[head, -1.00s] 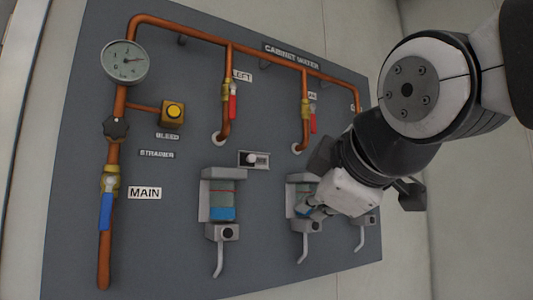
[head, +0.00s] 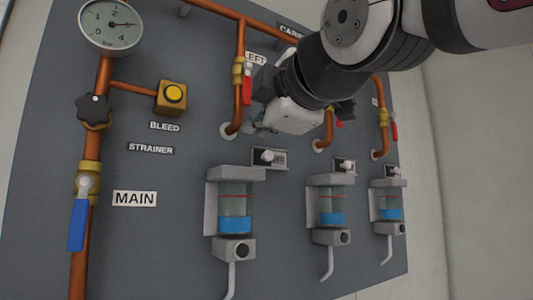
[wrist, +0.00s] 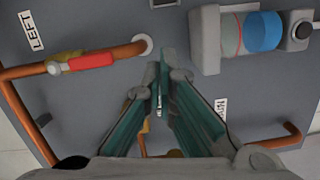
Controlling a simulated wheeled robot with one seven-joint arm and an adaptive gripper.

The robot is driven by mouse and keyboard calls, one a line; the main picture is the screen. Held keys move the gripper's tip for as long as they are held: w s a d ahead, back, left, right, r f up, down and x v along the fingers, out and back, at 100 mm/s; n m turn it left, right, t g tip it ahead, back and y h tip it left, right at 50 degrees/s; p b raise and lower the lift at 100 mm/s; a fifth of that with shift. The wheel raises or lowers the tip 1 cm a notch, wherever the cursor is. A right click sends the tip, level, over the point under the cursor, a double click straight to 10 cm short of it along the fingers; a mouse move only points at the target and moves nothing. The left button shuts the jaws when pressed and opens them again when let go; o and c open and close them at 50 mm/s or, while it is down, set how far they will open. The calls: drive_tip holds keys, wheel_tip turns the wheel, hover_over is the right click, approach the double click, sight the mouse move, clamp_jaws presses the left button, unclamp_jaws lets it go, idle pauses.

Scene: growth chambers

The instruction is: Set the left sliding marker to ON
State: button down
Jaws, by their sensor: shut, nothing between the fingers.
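The left sliding marker (head: 268,158) is a small plate with a pale round knob, just right of the top of the left sight glass (head: 236,205) in the head view. The knob is near the middle or left of its plate; I cannot read any lettering there. In the wrist view, only what looks like the marker's edge (wrist: 165,3) shows at the top border. My gripper (head: 256,125) is shut and empty, just above and left of the marker in the head view. In the wrist view its closed fingertips (wrist: 161,66) point at the panel beside the left pipe's end.
The left pipe's red valve handle (head: 247,84) is close to my gripper. Two more sight glasses (head: 331,205) (head: 389,205) with markers stand to the right. The MAIN blue handle (head: 78,224) and yellow bleed button (head: 173,94) are at left.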

drive_tip(key=p, duration=0.2)
approach(248, 153)
drive_tip(key=a, duration=0.1)
drive_tip(key=w+a, duration=0.1)
drive_tip(key=a, duration=0.2)
drive_tip(key=shift+w+a+r, duration=0.3)
drive_tip(key=shift+w+a, duration=0.05)
drive_tip(key=shift+a, duration=0.05)
drive_tip(key=shift+w+d+f+b, duration=0.15)
drive_tip(key=shift+w+d+b, duration=0.15)
drive_tip(key=shift+w+d, duration=0.35)
drive_tip(key=shift+w+d+f+b, duration=0.15)
drive_tip(key=shift+w+d+b, duration=0.25)
drive_tip(key=shift+d, duration=0.45)
